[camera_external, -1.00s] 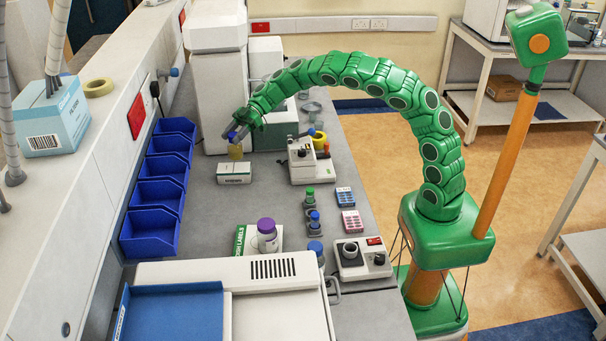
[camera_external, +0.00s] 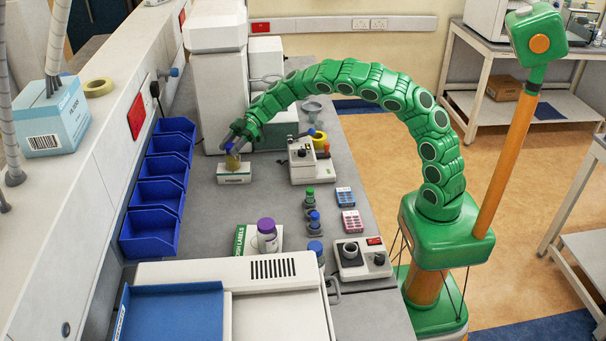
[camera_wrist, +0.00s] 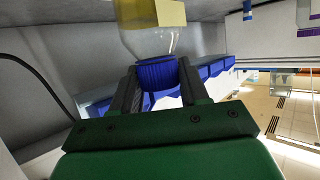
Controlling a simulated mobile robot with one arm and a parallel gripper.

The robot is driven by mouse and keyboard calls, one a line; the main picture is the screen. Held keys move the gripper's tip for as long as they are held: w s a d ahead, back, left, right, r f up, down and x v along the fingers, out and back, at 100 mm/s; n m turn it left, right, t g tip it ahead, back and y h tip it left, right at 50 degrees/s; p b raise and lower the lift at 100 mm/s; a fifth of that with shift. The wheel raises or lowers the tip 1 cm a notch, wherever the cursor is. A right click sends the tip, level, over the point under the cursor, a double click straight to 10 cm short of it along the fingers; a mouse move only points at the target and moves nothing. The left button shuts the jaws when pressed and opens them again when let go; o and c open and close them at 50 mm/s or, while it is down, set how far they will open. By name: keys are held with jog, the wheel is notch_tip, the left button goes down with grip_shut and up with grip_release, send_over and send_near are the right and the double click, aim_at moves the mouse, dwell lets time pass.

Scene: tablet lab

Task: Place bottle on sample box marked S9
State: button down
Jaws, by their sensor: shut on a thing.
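The bottle (camera_external: 232,161) has a blue cap, a clear body and a yellow label. My gripper (camera_external: 230,146) is shut on its cap from above. In the wrist view, the two dark fingers of my gripper (camera_wrist: 157,72) stand on either side of the blue cap, with the bottle's clear body and yellow label (camera_wrist: 151,14) beyond. The sample box (camera_external: 234,178) is a low white box with green on its side, lying on the grey bench. The bottle's lower end is over the box top; I cannot tell whether they touch. The box's marking is too small to read.
A white instrument (camera_external: 303,162) with a yellow ring beside it stands right of the box. Blue bins (camera_external: 150,232) line the wall at left. A purple-capped jar (camera_external: 267,239) and small vials stand nearer. Bench between box and jar is clear.

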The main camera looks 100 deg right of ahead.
jog(key=shift+f, duration=0.1)
jog(key=c, duration=0.6)
grip_release()
jog(key=shift+o, duration=0.2)
jog(key=shift+s+d+r, duration=0.15)
jog(key=shift+d+r, duration=0.05)
jog(key=v, duration=0.7)
